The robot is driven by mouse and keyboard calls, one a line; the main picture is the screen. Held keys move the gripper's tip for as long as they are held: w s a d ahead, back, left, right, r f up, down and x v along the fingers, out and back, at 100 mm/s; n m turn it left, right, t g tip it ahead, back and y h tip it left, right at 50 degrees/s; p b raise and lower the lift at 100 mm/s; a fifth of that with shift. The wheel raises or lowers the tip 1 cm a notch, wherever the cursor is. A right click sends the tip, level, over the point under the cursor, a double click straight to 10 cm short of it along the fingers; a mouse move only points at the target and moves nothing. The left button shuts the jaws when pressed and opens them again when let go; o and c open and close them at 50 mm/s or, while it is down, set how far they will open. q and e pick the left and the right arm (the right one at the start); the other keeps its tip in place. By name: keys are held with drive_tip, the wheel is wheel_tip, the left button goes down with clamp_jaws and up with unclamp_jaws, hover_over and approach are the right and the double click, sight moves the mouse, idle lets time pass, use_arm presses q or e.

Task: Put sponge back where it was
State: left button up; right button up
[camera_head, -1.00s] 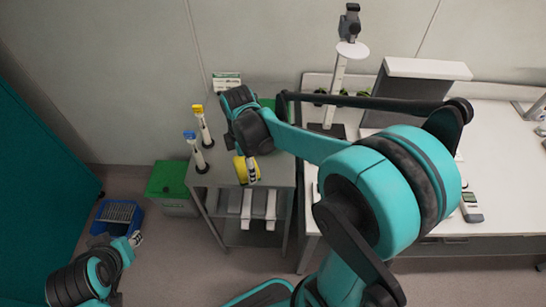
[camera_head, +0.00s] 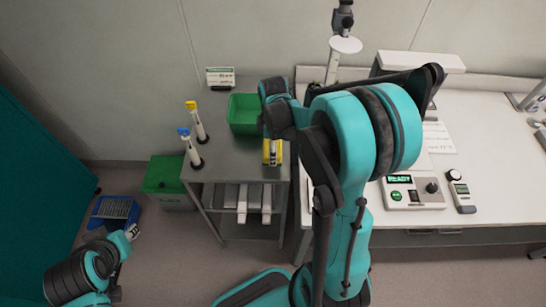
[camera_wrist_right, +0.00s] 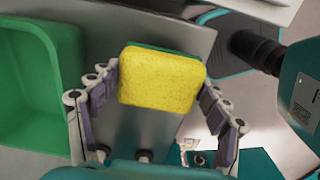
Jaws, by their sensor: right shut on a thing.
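The yellow sponge (camera_wrist_right: 160,80), with a green layer at its far edge, is between the fingers of my right gripper (camera_wrist_right: 158,92) in the right wrist view. The gripper is shut on it. In the head view, the sponge (camera_head: 272,150) shows as a small yellow patch near the right edge of the grey cart, partly hidden by my right gripper (camera_head: 272,153). I cannot tell whether the sponge touches the cart top. My left arm is at the lower left of the head view; its gripper (camera_head: 131,232) is small, and its jaw opening is unclear.
A green bin (camera_head: 244,113) stands on the grey cart (camera_head: 225,165), left of my right gripper. Two pens in stands (camera_head: 197,122) are at the cart's left. A white bench (camera_head: 490,170) with a READY device (camera_head: 413,191) lies right. A green-lidded box (camera_head: 166,175) and blue crate (camera_head: 115,212) are on the floor.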

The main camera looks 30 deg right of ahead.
wheel_tip(320, 180, down, 4)
drive_tip(key=shift+f+b, duration=0.1)
drive_tip(key=shift+b, duration=0.65)
drive_tip(key=shift+w, duration=0.1)
drive_tip(key=o, duration=1.1)
drive_tip(key=shift+f, duration=0.1)
